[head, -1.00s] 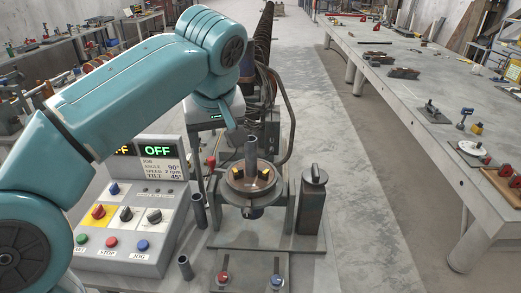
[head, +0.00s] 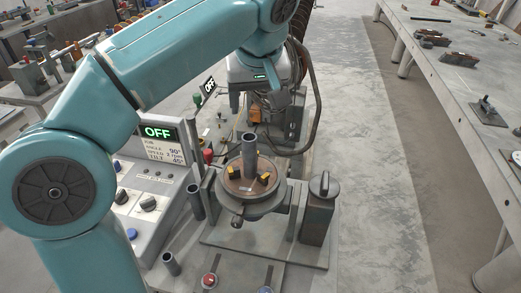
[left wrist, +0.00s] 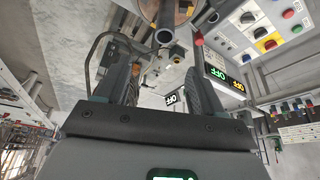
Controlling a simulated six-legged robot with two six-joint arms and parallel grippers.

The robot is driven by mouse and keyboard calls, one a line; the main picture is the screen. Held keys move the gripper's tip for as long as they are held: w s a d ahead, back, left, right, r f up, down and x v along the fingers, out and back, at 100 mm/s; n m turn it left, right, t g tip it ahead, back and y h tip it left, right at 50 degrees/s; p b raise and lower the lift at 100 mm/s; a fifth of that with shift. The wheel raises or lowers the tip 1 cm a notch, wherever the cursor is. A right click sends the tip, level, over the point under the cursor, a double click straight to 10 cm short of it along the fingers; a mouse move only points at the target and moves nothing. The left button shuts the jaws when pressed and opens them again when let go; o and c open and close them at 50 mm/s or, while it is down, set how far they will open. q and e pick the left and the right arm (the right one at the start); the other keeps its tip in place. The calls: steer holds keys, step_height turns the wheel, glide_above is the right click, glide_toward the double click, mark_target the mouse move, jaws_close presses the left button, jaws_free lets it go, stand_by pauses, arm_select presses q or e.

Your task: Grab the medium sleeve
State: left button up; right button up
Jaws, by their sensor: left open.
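Three dark grey tubes that look like sleeves show in the head view. One tube (head: 249,156) stands upright on the round plate (head: 268,200) of the positioner; its open end shows in the left wrist view (left wrist: 163,36). A second tube (head: 195,202) stands left of the positioner. A shorter tube (head: 171,263) stands nearer the front. I cannot tell which is the medium sleeve. My left gripper (head: 247,100) is open and empty, pointing down above and beyond the plate. Its two fingers show apart in the left wrist view (left wrist: 158,72). My right gripper is not in view.
The control box (head: 150,195) with a lit OFF display stands left of the tubes. Yellow clamps (head: 262,178) sit on the plate. A long bench (head: 465,65) lies across the aisle at right.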

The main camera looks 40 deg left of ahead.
mark_target(248, 138)
arm_select(q)
steer(key=x, duration=0.9)
steer(key=shift+s+f+b, duration=0.15)
steer(key=shift+s+b, duration=0.1)
steer(key=shift+b, duration=0.1)
steer(key=shift+f, duration=0.35)
steer(key=shift+s+a+f, duration=0.1)
steer(key=shift+s+f, duration=0.05)
steer(key=shift+s, duration=0.1)
steer(key=p+x, duration=0.1)
steer(key=x, duration=0.4)
steer(key=shift+w, duration=0.15)
steer(key=shift+f, duration=0.15)
steer(key=shift+a+f, duration=0.15)
steer(key=shift+a, duration=0.1)
